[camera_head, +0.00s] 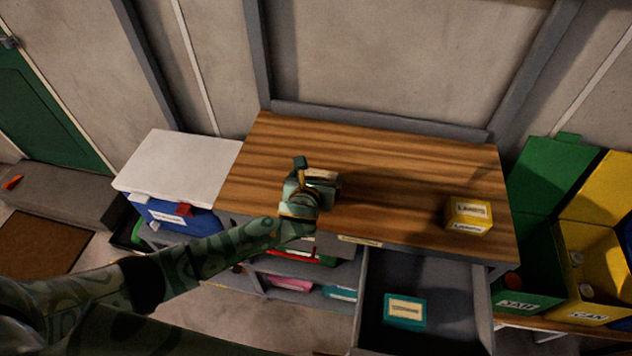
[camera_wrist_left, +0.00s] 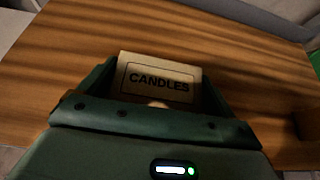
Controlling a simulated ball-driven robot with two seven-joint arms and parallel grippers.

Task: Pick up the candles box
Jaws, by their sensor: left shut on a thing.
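The candles box (camera_wrist_left: 160,82) is cream with a dark frame and the word CANDLES, seen between the fingers in the left wrist view. In the head view a bit of the box (camera_head: 321,175) shows at the far side of my left gripper (camera_head: 318,187). My left gripper is shut on the candles box over the left part of the wooden worktop (camera_head: 400,185). Its fingers hide the sides of the box. I cannot tell whether the box touches the worktop. My right gripper is not in view.
A yellow labelled box (camera_head: 469,216) stands on the worktop's right. Below it an open drawer (camera_head: 455,310) holds a teal labelled box (camera_head: 405,311). A white-lidded blue cooler (camera_head: 180,165) is at left; green (camera_head: 535,240) and yellow bins (camera_head: 590,270) are at right. The worktop's middle is clear.

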